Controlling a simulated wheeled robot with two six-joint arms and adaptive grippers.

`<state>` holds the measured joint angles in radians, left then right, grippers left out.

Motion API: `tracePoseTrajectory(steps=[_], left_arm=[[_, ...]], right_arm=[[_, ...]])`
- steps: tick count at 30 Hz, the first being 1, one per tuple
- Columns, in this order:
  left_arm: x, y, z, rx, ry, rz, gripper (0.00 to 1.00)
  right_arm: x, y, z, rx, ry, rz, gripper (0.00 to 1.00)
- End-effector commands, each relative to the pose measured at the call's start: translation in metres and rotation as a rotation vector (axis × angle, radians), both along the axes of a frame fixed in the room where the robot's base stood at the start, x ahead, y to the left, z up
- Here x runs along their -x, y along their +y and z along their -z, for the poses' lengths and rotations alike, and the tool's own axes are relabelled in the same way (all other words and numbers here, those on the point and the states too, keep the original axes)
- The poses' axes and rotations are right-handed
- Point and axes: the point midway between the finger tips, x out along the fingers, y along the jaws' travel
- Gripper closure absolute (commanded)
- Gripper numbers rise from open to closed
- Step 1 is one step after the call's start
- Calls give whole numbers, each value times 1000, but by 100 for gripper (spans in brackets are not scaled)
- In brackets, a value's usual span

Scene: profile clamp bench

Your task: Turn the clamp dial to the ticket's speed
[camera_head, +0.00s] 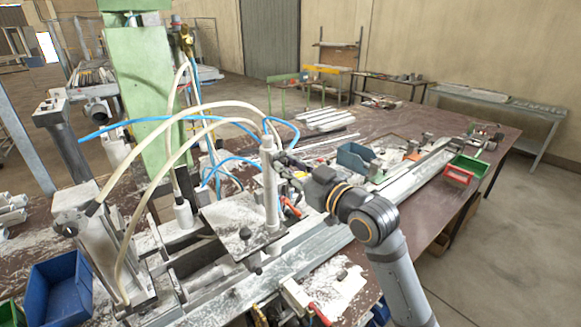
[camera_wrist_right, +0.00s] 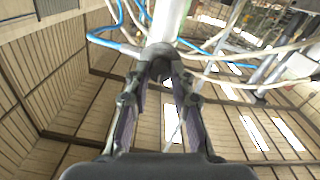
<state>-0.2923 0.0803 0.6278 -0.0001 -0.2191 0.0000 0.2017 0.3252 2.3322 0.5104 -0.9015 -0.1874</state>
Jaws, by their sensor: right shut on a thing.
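My right gripper (camera_head: 284,158) reaches in from the lower right, against the upright pale post (camera_head: 270,195) of the clamp. In the right wrist view, my right gripper (camera_wrist_right: 160,75) has its two fingers closed around a small dark round part, which looks like the clamp dial (camera_wrist_right: 161,50), at the end of a pale cylinder (camera_wrist_right: 168,20). The fingers hide its sides, and no marks or pointer on it can be read. I cannot make out a ticket in either view. My left gripper is not in view.
Pale and blue hoses (camera_head: 165,120) loop close around the post. A green machine column (camera_head: 137,85) stands behind it. A blue bin (camera_head: 60,290) is at the lower left. A green and red bin (camera_head: 466,168) and a long metal rail (camera_head: 415,175) lie to the right.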

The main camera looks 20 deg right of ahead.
Motion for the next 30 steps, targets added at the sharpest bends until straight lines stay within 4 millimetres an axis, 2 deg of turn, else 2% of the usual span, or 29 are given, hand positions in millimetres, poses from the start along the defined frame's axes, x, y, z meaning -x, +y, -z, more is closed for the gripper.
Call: tracePoseTrajectory(steps=[11, 30], left_arm=[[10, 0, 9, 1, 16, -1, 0], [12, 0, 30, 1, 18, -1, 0]], right_arm=[[-1, 0, 4, 140, -44, 1, 100], [-1, -1, 3, 688, -245, 3, 100]])
